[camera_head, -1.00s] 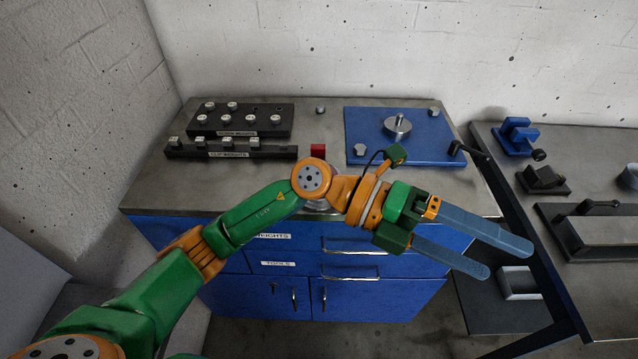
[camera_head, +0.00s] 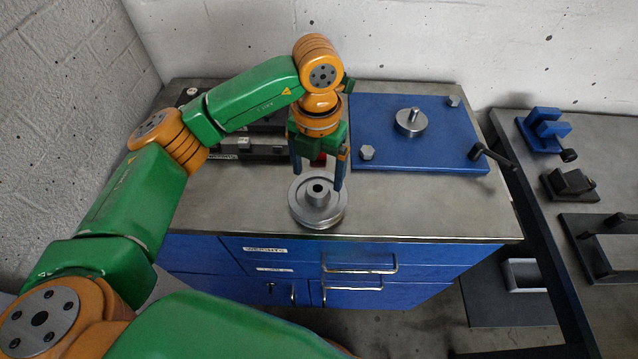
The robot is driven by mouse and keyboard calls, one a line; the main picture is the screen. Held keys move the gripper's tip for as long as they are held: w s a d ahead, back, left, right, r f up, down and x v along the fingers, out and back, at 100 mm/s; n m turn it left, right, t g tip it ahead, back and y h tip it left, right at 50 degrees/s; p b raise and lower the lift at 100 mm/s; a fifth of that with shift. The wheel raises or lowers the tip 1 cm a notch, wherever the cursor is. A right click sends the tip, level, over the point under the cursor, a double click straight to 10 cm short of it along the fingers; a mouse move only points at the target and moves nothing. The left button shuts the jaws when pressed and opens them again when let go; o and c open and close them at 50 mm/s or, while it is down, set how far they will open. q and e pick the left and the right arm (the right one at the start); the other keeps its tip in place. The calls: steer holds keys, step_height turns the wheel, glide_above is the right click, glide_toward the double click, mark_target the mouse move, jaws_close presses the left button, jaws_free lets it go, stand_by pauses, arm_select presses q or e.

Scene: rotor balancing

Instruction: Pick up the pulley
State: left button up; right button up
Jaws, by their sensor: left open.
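The pulley (camera_head: 317,213) is a round silver metal wheel with a raised hub. It rests flat near the front edge of the steel-topped cabinet. My left gripper (camera_head: 318,178) points down just above and behind the pulley's hub. Its two fingers are apart, one at each side of the hub, with nothing seen between them. Whether the fingertips touch the pulley I cannot tell. My right gripper is not in view.
A blue plate (camera_head: 371,105) with a silver spindle (camera_head: 411,121) lies at the back right of the cabinet top (camera_head: 430,205). Black weight racks (camera_head: 262,147) at the back left are partly hidden by my arm. A second bench (camera_head: 520,160) with blue and black fixtures stands at the right.

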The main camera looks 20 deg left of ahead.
mark_target(318, 185)
arm_select(q)
steer(key=f, duration=0.2)
steer(key=s+f+p, duration=0.1)
steer(key=shift+d+f, duration=0.1)
steer(key=shift+f, duration=0.25)
steer(key=shift+w+f, duration=0.3)
steer(key=shift+w, duration=0.15)
steer(key=shift+s+r, duration=0.15)
steer(key=c, duration=0.9)
jaws_close()
